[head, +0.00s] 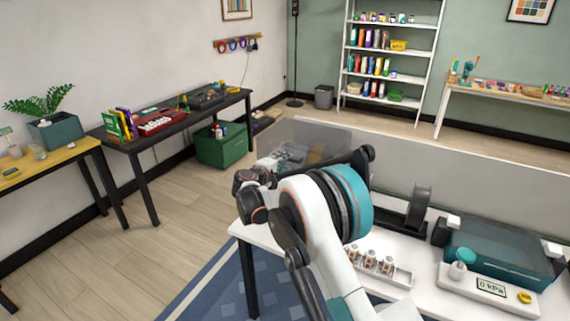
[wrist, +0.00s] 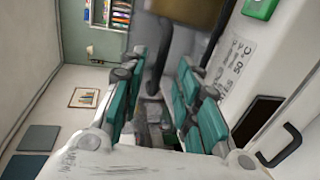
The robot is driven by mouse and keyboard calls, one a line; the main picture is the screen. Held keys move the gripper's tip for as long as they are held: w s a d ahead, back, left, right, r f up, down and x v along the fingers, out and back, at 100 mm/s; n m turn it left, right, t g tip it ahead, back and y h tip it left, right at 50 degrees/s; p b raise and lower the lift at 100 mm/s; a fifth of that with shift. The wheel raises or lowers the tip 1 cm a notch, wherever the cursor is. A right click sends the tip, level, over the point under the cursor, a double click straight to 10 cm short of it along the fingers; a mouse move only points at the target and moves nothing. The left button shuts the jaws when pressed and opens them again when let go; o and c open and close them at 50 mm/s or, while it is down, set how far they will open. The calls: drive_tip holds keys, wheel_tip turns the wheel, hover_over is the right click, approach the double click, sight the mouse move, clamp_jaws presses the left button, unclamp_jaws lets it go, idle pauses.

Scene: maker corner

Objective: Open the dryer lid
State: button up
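The dryer seems to be the grey, partly see-through box (head: 292,152) at the far left end of the white table, mostly hidden behind my arm in the head view. A smoky panel (head: 328,140) stands beside it; I cannot tell whether this is its lid. Contact with the lid cannot be told.
Floor at left (head: 120,255) is free.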

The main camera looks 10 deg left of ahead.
drive_tip(key=shift+w+d+f, duration=0.1)
drive_tip(key=shift+w+d, duration=0.15)
drive_tip(key=shift+w, duration=0.45)
drive_tip(key=shift+c, duration=0.6)
clamp_jaws()
